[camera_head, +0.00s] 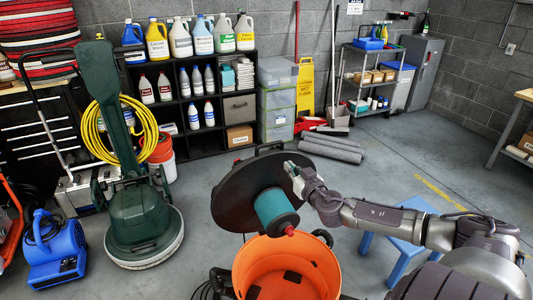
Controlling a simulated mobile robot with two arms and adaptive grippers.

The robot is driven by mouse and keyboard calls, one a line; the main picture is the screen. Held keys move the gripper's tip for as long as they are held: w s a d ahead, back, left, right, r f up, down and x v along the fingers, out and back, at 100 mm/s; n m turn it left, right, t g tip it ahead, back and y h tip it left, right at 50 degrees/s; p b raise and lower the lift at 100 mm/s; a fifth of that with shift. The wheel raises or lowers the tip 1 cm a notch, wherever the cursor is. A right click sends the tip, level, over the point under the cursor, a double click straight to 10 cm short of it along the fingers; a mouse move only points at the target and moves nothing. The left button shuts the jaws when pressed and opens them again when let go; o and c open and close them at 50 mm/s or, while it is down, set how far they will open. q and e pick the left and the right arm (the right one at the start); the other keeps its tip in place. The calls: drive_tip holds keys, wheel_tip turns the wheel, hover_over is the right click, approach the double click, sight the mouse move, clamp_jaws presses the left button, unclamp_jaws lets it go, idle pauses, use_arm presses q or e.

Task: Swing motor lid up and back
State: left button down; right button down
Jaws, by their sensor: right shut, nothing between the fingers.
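The motor lid (235,190) is a wide black disc with a handle on its top rim. It stands tilted up over the back of the orange drum (290,260), with its underside facing me. A teal cylinder (276,210) with a small red tip sticks out from that underside. The drum is open and I can see into it. My right gripper (292,170) is shut with nothing between its fingers, at the upper right edge of the lid. Whether it touches the lid I cannot tell. My left gripper is not in view.
A blue stool (392,238) stands right of the drum, partly behind my right arm. A green floor machine (142,215) and a blue blower (54,248) stand at the left. Grey rolls (332,150) lie behind the lid. The floor at the right is mostly clear.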

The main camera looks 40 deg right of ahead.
drive_tip(key=p+x, duration=0.1)
drive_tip(key=x, duration=1.2)
drive_tip(key=shift+w+d, duration=0.2)
drive_tip(key=shift+w, duration=0.1)
